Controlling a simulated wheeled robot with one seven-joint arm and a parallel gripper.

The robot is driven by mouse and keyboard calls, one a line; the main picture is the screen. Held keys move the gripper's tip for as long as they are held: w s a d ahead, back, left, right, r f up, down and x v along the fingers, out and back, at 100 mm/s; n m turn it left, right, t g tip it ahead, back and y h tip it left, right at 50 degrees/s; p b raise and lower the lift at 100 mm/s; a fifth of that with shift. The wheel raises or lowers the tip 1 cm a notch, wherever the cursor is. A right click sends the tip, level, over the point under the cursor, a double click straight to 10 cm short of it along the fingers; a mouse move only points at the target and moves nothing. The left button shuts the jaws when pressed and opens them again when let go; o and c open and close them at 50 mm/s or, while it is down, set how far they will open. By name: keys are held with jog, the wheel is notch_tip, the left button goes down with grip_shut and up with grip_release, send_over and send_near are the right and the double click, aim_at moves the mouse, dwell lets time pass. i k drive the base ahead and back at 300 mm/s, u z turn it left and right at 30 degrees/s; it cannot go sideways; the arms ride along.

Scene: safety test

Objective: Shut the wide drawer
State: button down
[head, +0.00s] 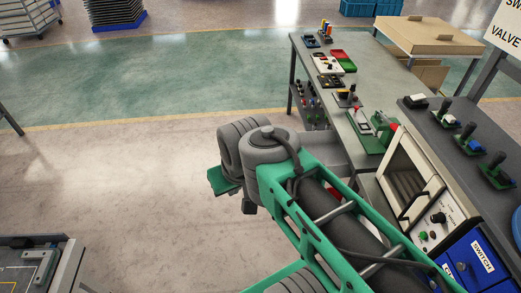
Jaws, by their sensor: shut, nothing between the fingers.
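A grey drawer-like box (345,157) juts out to the left from under the grey workbench, and appears to be the wide drawer, standing open. Its left part is hidden behind my green and grey arm, so I cannot tell how far it is out. My arm reaches from the lower right to the picture's middle, its bent outer part just left of the drawer.
The workbench (318,48) carries bins and small tools. Another bench (68,270) stands lower left. The floor (110,175) left of my arm is clear.

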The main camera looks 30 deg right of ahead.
aim_at(325, 145)
jog(key=i, duration=1)
jog(key=u, duration=0.75)
